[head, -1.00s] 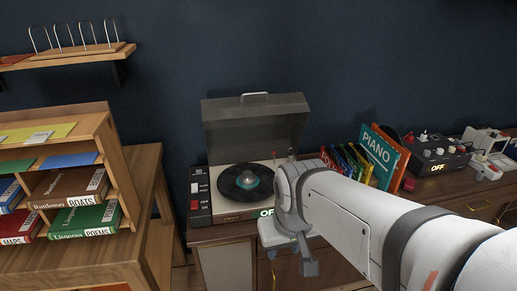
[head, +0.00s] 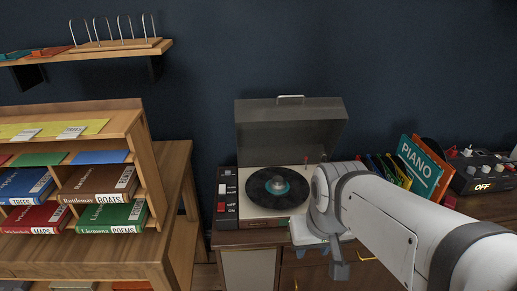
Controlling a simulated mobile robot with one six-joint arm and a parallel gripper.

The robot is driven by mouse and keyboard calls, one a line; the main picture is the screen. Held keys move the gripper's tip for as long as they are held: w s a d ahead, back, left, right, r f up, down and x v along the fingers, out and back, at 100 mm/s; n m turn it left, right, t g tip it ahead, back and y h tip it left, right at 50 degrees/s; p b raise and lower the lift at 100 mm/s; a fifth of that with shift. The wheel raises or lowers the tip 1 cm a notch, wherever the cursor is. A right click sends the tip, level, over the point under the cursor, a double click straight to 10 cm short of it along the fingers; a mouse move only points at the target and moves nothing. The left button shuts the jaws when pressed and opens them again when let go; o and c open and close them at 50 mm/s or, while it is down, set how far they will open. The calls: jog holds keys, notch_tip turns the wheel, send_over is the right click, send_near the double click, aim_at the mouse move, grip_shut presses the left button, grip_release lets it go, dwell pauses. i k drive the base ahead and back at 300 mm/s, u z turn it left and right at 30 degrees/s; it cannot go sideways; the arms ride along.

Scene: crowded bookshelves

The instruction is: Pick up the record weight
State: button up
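A black record (head: 262,195) with a teal label lies on the open record player (head: 263,222). A small round grey piece (head: 277,185) shows at the middle of the label. It may be the record weight, but it is too small to be sure. My white arm reaches in from the lower right, and its wrist is just right of the record player. A grey end part of my gripper (head: 339,270) hangs below the wrist, in front of the cabinet. Its fingers cannot be made out, and I see nothing held in it.
The player's dark lid (head: 290,124) stands raised behind the record. A teal PIANO sleeve (head: 420,168) and other sleeves stand to the right, beside a black device (head: 483,172) marked OFF. A wooden book rack (head: 145,160) is at left. A shelf (head: 100,50) hangs above it.

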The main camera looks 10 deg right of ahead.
aim_at(277, 183)
jog(key=i, duration=0.85)
jog(key=z, duration=0.05)
